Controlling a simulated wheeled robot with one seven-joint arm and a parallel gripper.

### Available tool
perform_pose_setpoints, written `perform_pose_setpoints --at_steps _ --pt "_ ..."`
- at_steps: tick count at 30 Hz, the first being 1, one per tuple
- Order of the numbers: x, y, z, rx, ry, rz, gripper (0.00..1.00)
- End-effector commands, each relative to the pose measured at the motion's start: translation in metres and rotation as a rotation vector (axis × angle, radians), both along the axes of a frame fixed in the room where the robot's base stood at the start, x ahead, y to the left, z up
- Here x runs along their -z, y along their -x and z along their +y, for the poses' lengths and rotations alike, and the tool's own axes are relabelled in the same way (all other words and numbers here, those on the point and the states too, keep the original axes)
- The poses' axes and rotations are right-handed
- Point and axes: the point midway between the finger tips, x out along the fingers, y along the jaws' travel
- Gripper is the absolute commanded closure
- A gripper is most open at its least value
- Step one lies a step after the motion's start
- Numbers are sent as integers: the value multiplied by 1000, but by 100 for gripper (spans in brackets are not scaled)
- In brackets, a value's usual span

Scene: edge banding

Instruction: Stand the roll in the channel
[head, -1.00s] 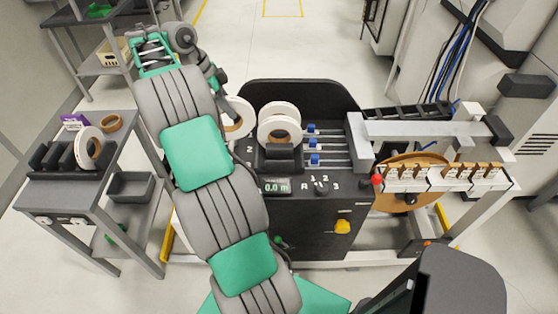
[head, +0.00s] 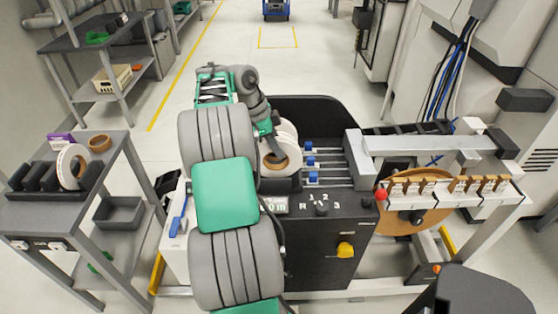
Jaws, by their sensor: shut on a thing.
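My gripper (head: 276,147) is shut on the upper part of a white roll with a brown core (head: 294,161). The held roll stands upright over the black holder (head: 282,185) on the machine's top, in front of other white rolls (head: 288,129). My gripper and arm cover its left side. I cannot tell whether its lower edge sits down in a channel or is just above it.
Blue-tipped guide rods (head: 312,162) lie just right of the held roll. The side table (head: 120,172) at left carries a rack with a white roll (head: 72,167) and a brown ring (head: 100,142). A grey beam (head: 430,145) spans the machine's right side.

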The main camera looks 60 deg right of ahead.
Motion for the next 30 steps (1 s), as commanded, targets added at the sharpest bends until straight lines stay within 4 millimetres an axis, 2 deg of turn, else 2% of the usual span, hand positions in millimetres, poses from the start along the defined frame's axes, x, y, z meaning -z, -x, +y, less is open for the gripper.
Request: perform_pose_setpoints --at_steps 3,6,20,21,28,30 --pt "23 4 -1 0 -2 1 100" --pt "32 3 -1 1 0 0 100" --pt "42 2 -1 0 0 0 100" --pt "42 3 -1 -1 -1 1 77" --pt "41 3 -1 0 -2 1 58" --pt "41 3 -1 0 -2 1 56"
